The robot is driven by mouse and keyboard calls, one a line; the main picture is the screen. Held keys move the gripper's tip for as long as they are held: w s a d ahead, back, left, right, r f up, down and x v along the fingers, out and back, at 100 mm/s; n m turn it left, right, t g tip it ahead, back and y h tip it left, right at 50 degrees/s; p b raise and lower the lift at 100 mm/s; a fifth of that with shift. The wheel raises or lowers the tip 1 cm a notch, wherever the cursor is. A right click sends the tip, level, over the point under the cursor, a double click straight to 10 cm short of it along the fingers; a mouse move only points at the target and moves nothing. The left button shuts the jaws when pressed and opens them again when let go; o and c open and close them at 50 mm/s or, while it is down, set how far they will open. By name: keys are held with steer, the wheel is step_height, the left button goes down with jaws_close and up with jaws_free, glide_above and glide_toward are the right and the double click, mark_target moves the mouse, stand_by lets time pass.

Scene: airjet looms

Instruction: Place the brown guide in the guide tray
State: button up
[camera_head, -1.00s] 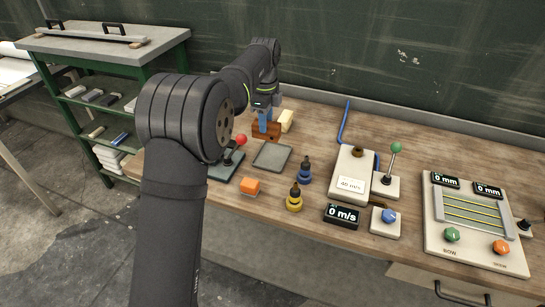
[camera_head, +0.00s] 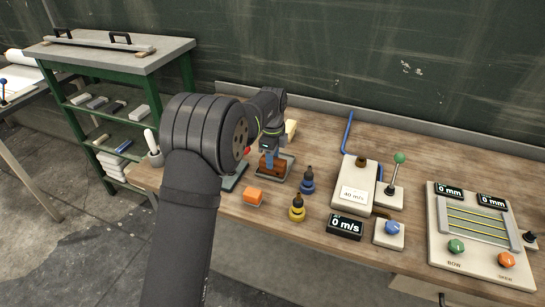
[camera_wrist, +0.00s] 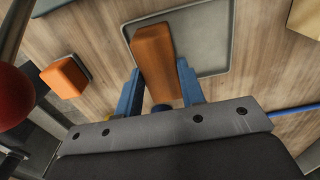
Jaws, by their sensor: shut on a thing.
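The brown guide (camera_wrist: 155,60) is a wooden-looking block between the blue fingers of my gripper (camera_wrist: 160,72) in the wrist view. My gripper is shut on it. The guide tray (camera_wrist: 215,35) is a flat grey tray with a raised rim. In the wrist view the guide overlaps the tray's left part, with its near end past the rim. In the head view the guide (camera_head: 273,168) shows below my gripper (camera_head: 269,160), in front of the tray (camera_head: 288,173). Whether it touches the tray floor I cannot tell.
An orange block (camera_head: 253,196) lies left of the tray's front. A blue bobbin-like piece (camera_head: 308,181) and a yellow one (camera_head: 297,208) stand to the right. A red-knobbed lever (camera_wrist: 14,95) is close on the left in the wrist view.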

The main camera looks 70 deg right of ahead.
steer(key=shift+f, duration=0.15)
steer(key=o, duration=1)
steer(key=shift+o, duration=0.2)
step_height(320, 180, up, 12)
steer(key=shift+r, duration=0.2)
